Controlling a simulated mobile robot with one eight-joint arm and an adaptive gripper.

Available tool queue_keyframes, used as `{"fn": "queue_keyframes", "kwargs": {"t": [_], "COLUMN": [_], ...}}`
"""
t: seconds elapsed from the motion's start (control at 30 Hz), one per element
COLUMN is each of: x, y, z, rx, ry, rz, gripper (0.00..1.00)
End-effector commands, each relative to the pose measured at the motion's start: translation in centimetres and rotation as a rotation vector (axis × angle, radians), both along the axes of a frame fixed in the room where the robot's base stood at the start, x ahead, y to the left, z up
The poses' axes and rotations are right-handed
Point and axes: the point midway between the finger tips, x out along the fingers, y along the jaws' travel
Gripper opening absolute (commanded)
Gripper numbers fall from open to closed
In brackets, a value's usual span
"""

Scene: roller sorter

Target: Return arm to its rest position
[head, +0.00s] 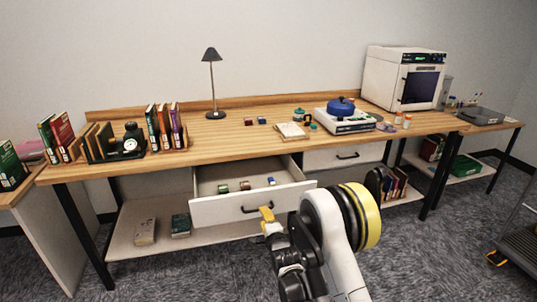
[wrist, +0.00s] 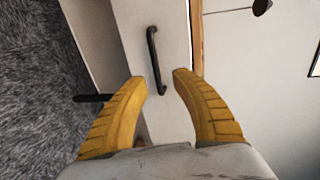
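My gripper (head: 266,213) is in front of the open drawer, close to its black handle (head: 257,208) in the head view. In the wrist view its two yellow fingers (wrist: 159,76) are spread apart with nothing between their tips. The drawer handle (wrist: 154,60) shows just beyond the fingertips. Whether a finger touches the handle is not clear. The white drawer (head: 225,212) is pulled out under the wooden bench, with several small blocks inside. My arm reaches forward from the bottom of the head view.
The wooden bench (head: 232,140) holds books, a lamp (head: 212,80), a blue-topped device (head: 341,117) and a white oven-like box (head: 385,78). A second drawer (head: 345,157) at the right is shut. A cart (head: 518,245) stands at the far right. Carpet in front is clear.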

Motion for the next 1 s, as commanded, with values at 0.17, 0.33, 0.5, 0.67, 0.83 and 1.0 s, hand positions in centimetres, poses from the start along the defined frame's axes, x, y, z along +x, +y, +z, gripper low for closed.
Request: {"fn": "queue_keyframes", "kwargs": {"t": [0.17,0.33,0.5,0.67,0.83,1.0], "x": [-0.1,-2.4,-7.0,-13.1,-20.9,-29.3], "y": [-2.2,-6.0,-9.8,-13.3,-16.5,-19.2], "z": [5.1,11.8,17.3,21.0,23.1,23.4], "rx": [-0.141,-0.365,-0.583,-0.776,-0.967,-1.140], "ry": [0.028,0.080,0.141,0.201,0.262,0.320], "rz": [0.004,0.033,0.089,0.165,0.269,0.398], "gripper": [0.32,0.32,0.32,0.32,0.32,0.32]}}
